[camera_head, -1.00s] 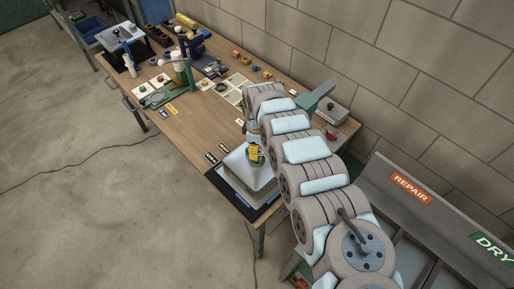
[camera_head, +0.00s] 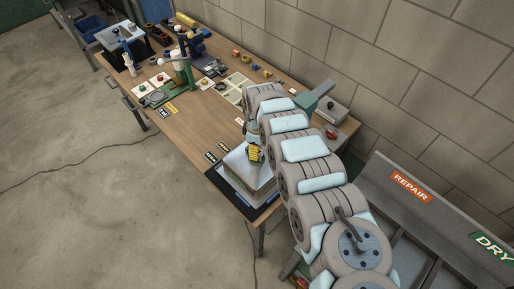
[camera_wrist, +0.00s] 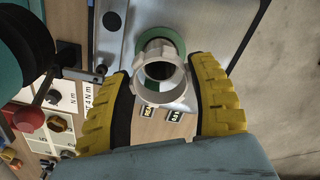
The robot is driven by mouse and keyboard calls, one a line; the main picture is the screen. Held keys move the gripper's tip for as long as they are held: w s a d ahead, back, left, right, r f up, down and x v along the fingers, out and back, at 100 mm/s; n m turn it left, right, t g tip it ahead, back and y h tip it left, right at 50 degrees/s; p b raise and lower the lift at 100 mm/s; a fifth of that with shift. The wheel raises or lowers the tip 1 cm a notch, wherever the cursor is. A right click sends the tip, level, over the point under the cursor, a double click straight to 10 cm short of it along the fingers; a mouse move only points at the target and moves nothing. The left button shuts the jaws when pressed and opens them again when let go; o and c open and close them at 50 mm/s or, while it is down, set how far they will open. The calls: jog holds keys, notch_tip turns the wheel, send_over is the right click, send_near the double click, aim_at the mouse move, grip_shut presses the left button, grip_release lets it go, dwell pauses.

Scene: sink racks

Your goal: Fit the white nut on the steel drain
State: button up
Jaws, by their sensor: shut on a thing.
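My gripper (camera_wrist: 160,102) has two yellow ribbed fingers, closed from both sides on the white nut (camera_wrist: 176,90), a pale ring seen partly from above. Directly behind it in the wrist view is the steel drain (camera_wrist: 157,36), a short round tube with a green ring (camera_wrist: 179,42) around its base. Nut and drain overlap in this view; I cannot tell whether they touch or how far apart they are. In the head view the yellow fingers (camera_head: 255,153) are over the pale sink block (camera_head: 243,180); the nut and drain are not clear there.
The sink block stands on a black mat (camera_head: 222,181) at the bench's near corner. Small label plates (camera_head: 211,157) lie beside it. A green stand (camera_head: 181,88) and several fittings are farther left. The middle of the wooden bench (camera_head: 195,128) is clear.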

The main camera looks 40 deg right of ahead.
jog(key=shift+f+b, duration=1.3)
jog(key=shift+f, duration=1.05)
dwell(0.6)
jog(key=o, duration=1.1)
jog(key=shift+r, duration=0.1)
notch_tip(320, 180, up, 12)
dwell(0.5)
dwell(0.7)
